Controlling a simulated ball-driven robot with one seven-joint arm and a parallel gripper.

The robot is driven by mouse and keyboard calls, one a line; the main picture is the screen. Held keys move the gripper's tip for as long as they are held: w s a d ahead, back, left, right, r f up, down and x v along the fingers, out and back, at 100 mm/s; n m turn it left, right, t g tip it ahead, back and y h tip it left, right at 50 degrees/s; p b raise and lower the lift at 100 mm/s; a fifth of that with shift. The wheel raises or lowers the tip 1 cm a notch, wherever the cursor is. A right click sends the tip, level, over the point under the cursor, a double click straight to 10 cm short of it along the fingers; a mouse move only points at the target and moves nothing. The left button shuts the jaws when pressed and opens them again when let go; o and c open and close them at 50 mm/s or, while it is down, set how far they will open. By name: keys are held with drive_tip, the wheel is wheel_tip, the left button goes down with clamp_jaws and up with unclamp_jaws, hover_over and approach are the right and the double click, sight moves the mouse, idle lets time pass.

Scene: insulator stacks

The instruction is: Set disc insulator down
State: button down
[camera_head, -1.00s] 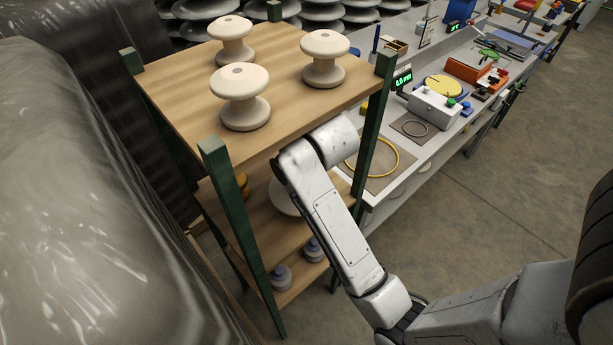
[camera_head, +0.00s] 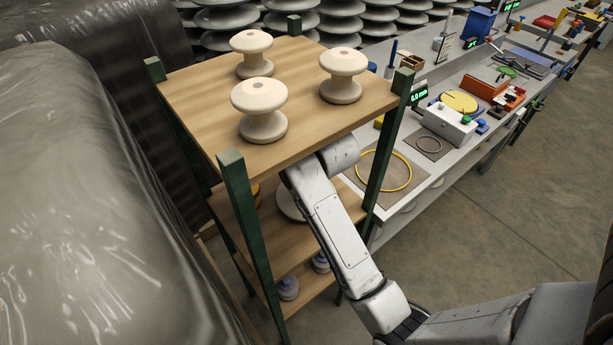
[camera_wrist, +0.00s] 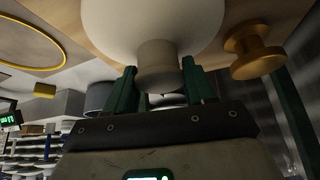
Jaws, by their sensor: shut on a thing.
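The disc insulator has a broad white disc (camera_wrist: 150,22) and a short greyish stem (camera_wrist: 158,68), seen in the wrist view. My gripper (camera_wrist: 160,88) has its dark green fingers on both sides of the stem and is shut on it. The disc appears against the wooden shelf board; I cannot tell whether it touches the board. In the head view, part of the pale disc (camera_head: 291,203) shows on or above the middle shelf, under the top board. My gripper is hidden there behind my arm and the top board.
Green posts (camera_head: 248,235) and the top board (camera_head: 200,95), bearing three cream spool insulators (camera_head: 259,108), closely surround my arm. A yellow spool (camera_wrist: 254,52) stands beside the disc. A bench with a yellow ring (camera_head: 384,171) adjoins the rack on the right. Small grey insulators (camera_head: 288,288) sit lower.

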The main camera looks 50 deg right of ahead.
drive_tip(key=shift+f, duration=0.3)
drive_tip(key=shift+c, duration=1.9)
unclamp_jaws()
drive_tip(key=shift+f, duration=0.1)
drive_tip(key=shift+r, duration=0.4)
drive_tip(key=shift+s+a+r+b, duration=0.3)
drive_tip(key=shift+s+r, duration=0.3)
drive_tip(key=shift+r, duration=0.05)
drive_tip(key=s+a+b, duration=0.2)
drive_tip(key=s+a, duration=0.3)
drive_tip(key=s, duration=0.5)
drive_tip(key=s+a+f+n+g+y, duration=0.2)
drive_tip(key=s+a+f+n+g, duration=0.2)
drive_tip(key=s+a+f, duration=0.5)
wheel_tip(320, 180, down, 4)
drive_tip(key=shift+s+r+n+y, duration=0.3)
drive_tip(key=shift+s+n, duration=0.2)
drive_tip(key=shift+s, duration=0.25)
